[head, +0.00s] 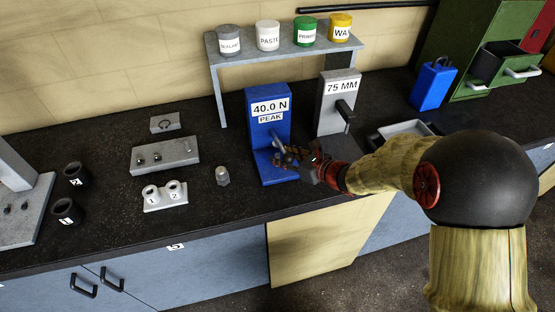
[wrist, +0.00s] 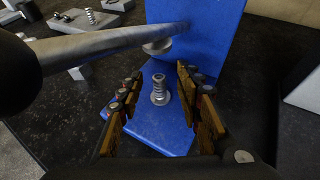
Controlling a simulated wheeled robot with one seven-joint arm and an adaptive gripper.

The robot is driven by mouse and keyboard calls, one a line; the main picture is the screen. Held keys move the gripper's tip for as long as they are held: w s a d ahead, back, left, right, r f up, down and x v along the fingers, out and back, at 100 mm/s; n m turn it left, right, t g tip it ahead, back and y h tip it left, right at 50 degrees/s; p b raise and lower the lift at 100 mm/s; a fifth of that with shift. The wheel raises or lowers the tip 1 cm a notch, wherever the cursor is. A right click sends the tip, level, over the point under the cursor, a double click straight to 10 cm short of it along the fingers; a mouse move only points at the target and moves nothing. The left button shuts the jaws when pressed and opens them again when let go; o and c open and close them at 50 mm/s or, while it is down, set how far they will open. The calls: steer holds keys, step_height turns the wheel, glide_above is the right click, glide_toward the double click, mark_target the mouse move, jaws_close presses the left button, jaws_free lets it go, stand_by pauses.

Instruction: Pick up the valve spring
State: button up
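A small silvery coil (wrist: 159,92), which looks like a valve spring, stands upright on the blue base of the force tester (wrist: 205,35). The tester reads 40.0 N PEAK in the head view (head: 268,112). My gripper (wrist: 159,75) is open, its fingers on either side of the coil in the wrist view with clear gaps. I cannot tell how far the fingertips are from it in depth. A grey lever (wrist: 110,42) with a round foot reaches across above the coil. In the head view my gripper (head: 290,156) hides the coil.
A grey block (head: 165,155) with small coil-like parts and a white holder (head: 165,198) marked 1 and 2 stand left of the tester. A metal weight-like piece (head: 222,176) is closer. The 75 MM gauge (head: 337,105) and a grey tray (head: 408,132) are right.

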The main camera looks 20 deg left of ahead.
steer(key=x, duration=0.2)
steer(key=shift+w+a+f, duration=0.1)
steer(key=shift+a+f, duration=0.05)
steer(key=shift+a, duration=0.15)
jaws_close()
